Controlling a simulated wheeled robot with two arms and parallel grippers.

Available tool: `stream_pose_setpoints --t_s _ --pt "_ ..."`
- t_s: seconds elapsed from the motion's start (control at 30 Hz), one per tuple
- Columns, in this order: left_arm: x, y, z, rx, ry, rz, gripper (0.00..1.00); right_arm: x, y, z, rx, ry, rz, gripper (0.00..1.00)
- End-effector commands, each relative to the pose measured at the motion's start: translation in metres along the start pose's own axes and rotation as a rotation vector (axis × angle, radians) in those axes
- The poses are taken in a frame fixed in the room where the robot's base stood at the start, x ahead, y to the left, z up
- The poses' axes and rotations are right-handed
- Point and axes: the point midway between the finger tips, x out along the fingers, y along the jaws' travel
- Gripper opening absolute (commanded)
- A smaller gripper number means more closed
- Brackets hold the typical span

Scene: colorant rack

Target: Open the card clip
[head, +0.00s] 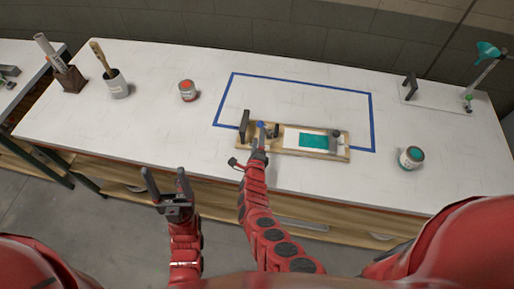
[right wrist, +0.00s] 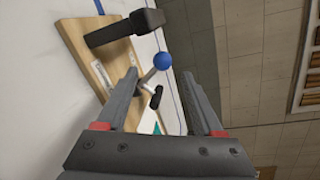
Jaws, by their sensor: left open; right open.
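The wooden board (head: 290,151) carries a white card (head: 291,138) with a teal patch. Near its left end is a lever with a blue ball knob (head: 261,124), which seems to belong to the card clip; its exact position is partly hidden. In the right wrist view the blue ball (right wrist: 163,61) and a dark lever tip (right wrist: 155,97) show beyond the fingers. My right gripper (right wrist: 165,95) is open, its fingertips near the lever with the ball between them in the picture; contact is unclear. My left gripper (head: 165,178) is open and empty, in front of the table edge.
A dark upright block (head: 244,126) stands at the board's left end. A blue tape outline (head: 300,80) surrounds free table behind the board. A red-topped can (head: 187,91), brush cup (head: 117,86) and teal-topped can (head: 411,157) stand well apart.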

Motion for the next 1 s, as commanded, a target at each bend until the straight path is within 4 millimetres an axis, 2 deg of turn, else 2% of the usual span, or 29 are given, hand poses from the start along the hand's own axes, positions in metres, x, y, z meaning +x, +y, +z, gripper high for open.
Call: stream_pose_setpoints --t_s 0.13,0.6,1.0 --pt "0.005 0.000 -0.001 0.000 0.000 0.000 0.71 -0.014 -0.005 0.003 0.000 -0.006 -0.008 0.69" --pt "0.005 0.000 -0.001 0.000 0.000 0.000 0.71 -0.064 -0.001 0.002 0.004 -0.003 -0.002 0.69" --pt "0.005 0.000 -0.001 0.000 0.000 0.000 0.71 -0.069 -0.002 0.000 0.004 -0.001 -0.005 0.69"
